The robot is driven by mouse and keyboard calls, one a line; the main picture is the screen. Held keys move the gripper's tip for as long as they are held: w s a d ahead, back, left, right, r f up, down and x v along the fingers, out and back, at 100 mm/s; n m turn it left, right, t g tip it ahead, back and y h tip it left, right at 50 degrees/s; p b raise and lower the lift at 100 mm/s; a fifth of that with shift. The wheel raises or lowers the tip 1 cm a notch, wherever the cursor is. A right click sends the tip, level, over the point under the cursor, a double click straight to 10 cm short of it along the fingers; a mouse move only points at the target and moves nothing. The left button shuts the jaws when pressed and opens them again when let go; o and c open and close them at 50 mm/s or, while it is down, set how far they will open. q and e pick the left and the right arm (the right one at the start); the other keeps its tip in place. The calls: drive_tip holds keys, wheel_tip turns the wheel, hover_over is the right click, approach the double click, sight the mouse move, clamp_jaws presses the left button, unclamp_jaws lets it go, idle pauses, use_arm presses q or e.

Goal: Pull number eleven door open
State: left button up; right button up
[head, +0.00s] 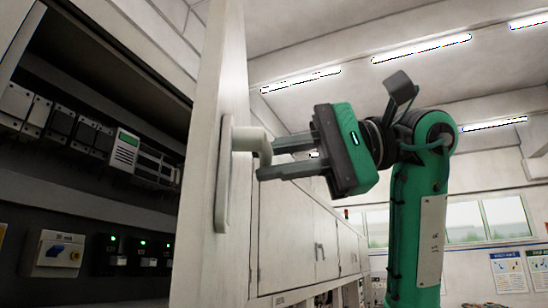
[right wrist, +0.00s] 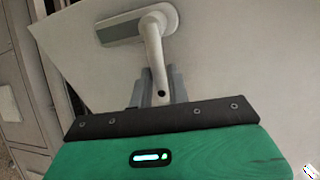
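A pale cabinet door (head: 205,130) stands swung open, seen nearly edge-on in the head view, with the cabinet interior showing to its left. Its lever handle (head: 245,139) sticks out from a long plate on the door's right face. The handle also shows in the right wrist view (right wrist: 152,45). My right gripper (head: 268,158) reaches in from the right with its fingers on both sides of the lever's end. In the right wrist view the fingers (right wrist: 157,90) appear closed against the lever. I see no door number. My left gripper is out of view.
More closed cabinets (head: 290,235) run back behind the door. Windows and posters are at the far right. Open air surrounds my right arm.

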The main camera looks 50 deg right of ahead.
drive_tip(key=o, duration=0.3)
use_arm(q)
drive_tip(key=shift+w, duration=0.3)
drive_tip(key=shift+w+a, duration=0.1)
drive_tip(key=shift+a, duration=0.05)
use_arm(e)
drive_tip(key=shift+s+d, duration=0.1)
